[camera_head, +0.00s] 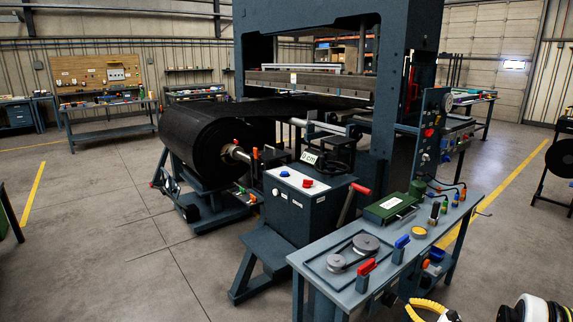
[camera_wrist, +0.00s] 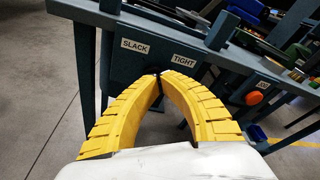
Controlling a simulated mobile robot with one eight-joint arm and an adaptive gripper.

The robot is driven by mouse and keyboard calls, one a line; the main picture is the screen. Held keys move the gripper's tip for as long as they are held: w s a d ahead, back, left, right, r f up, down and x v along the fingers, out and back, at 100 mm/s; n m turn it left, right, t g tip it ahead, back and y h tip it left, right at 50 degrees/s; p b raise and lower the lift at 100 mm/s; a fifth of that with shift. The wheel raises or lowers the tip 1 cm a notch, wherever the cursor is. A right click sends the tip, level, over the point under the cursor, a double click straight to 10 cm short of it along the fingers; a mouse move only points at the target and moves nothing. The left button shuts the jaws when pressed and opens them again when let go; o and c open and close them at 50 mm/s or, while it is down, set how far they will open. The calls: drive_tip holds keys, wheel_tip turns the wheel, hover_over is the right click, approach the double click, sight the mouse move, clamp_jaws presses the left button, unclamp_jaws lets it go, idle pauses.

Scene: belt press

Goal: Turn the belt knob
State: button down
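In the wrist view, a dark blue-grey panel (camera_wrist: 125,68) under the bench edge carries a SLACK label (camera_wrist: 135,46) and a TIGHT label (camera_wrist: 184,61). My gripper (camera_wrist: 158,77) points at the panel just below and between these labels. Its two yellow curved fingers come together at the tips, on a narrow black piece (camera_wrist: 158,71) that looks like the belt knob. Most of this piece is hidden by the fingertips, so its angle is hard to tell.
The blue-grey bench (camera_head: 330,283) holds pulleys (camera_head: 366,244), a red-handled part (camera_head: 367,268), a blue-handled part (camera_head: 401,243) and a green box (camera_head: 391,208). An orange knob (camera_wrist: 254,98) is on the bench front, right of my fingers. Open floor (camera_wrist: 40,110) lies to the left.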

drive_tip(key=shift+a+r+x, duration=0.1)
drive_tip(key=shift+r+x, duration=0.1)
drive_tip(key=shift+x, duration=0.8)
drive_tip(key=shift+a+r+x, duration=0.1)
drive_tip(key=shift+r+x, duration=0.1)
drive_tip(key=shift+x, duration=0.75)
drive_tip(key=shift+a+r+x, duration=0.1)
drive_tip(key=shift+r+x, duration=0.1)
drive_tip(key=shift+x, duration=0.8)
drive_tip(key=shift+s+a, duration=0.15)
drive_tip(key=shift+s+a+f, duration=0.3)
drive_tip(key=shift+s+a, duration=0.2)
drive_tip(key=shift+a, duration=0.15)
drive_tip(key=shift+s+a+f, duration=0.35)
drive_tip(key=shift+a+f, duration=0.1)
drive_tip(key=shift+f, duration=0.05)
drive_tip(key=shift+s+a+f, duration=0.1)
drive_tip(key=shift+a+f, duration=0.05)
drive_tip(key=shift+f, duration=0.1)
drive_tip(key=shift+s+a+r, duration=0.1)
drive_tip(key=shift+s+a+r, duration=0.15)
drive_tip(key=v, duration=0.3)
drive_tip(key=f+v, duration=0.1)
drive_tip(key=v, duration=0.1)
drive_tip(key=shift+s+d, duration=0.25)
drive_tip(key=shift+d, duration=0.3)
